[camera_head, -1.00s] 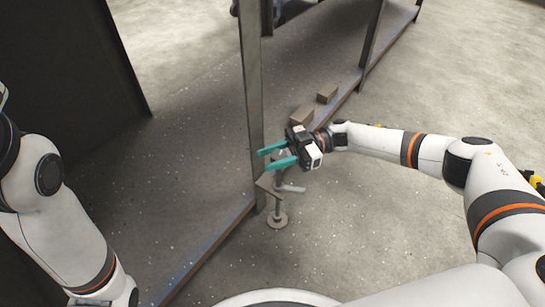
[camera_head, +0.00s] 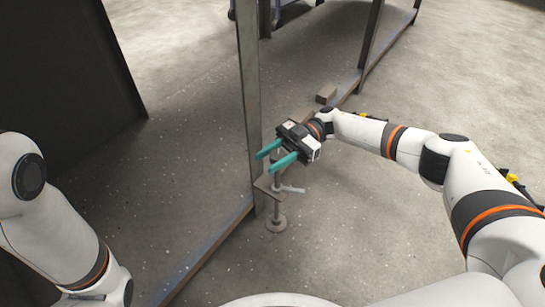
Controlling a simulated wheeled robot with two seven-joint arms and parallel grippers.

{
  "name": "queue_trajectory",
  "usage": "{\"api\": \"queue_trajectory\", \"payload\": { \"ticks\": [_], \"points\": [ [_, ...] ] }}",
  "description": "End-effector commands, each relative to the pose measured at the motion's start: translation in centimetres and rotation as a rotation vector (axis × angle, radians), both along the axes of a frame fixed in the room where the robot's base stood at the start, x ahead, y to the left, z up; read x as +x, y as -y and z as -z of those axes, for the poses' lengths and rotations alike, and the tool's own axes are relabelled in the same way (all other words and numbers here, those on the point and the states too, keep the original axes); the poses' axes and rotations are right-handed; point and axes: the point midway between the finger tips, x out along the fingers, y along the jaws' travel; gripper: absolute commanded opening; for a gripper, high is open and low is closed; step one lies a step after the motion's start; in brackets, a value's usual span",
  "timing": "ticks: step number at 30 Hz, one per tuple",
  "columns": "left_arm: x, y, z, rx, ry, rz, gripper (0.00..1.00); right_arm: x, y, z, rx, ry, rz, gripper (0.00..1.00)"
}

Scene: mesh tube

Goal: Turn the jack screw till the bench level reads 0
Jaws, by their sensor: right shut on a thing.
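The jack screw (camera_head: 277,208) stands upright on the floor beside the post's foot, with a round base disc, a light side handle (camera_head: 292,189) and a small metal bracket plate (camera_head: 263,188). My right gripper (camera_head: 265,164) has teal fingers with a gap between them and is at the top of the jack screw. It is shut on the jack screw, though its body hides the grasped part. My left arm shows at the left edge, but its gripper is out of view. No bench level or reading can be made out.
A tall metal post (camera_head: 247,110) stands just left of the jack screw. A low metal rail (camera_head: 205,255) runs along the floor from its foot. A brown block (camera_head: 326,94) lies behind my right gripper. The floor at right is clear.

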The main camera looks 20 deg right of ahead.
Motion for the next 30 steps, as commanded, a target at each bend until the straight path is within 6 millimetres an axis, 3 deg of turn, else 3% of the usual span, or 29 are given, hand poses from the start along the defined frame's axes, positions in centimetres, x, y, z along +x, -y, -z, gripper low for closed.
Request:
{"api": "queue_trajectory", "payload": {
  "ticks": [2, 3, 6, 18, 30],
  "points": [
    [0.0, 0.0, 0.0, 0.000, 0.000, 0.000, 0.36, -0.1, -0.2, -0.2, 0.007, 0.000, -0.005, 0.14],
    [0.0, 0.0, 0.0, 0.000, 0.000, 0.000, 0.36, -0.1, -0.2, -0.2, 0.007, 0.000, -0.005, 0.43],
    [0.0, 0.0, 0.0, 0.000, 0.000, 0.000, 0.36, -0.1, -0.2, -0.2, 0.005, 0.000, -0.004, 0.59],
    [0.0, 0.0, -0.2, 0.000, -0.001, 0.000, 0.36, 0.4, 0.5, -0.1, 0.002, 0.001, 0.002, 0.59],
    [0.1, 0.0, 0.0, 0.000, -0.002, 0.000, 0.36, 3.0, 6.6, 0.2, 0.003, 0.002, 0.002, 0.59]
  ]
}}
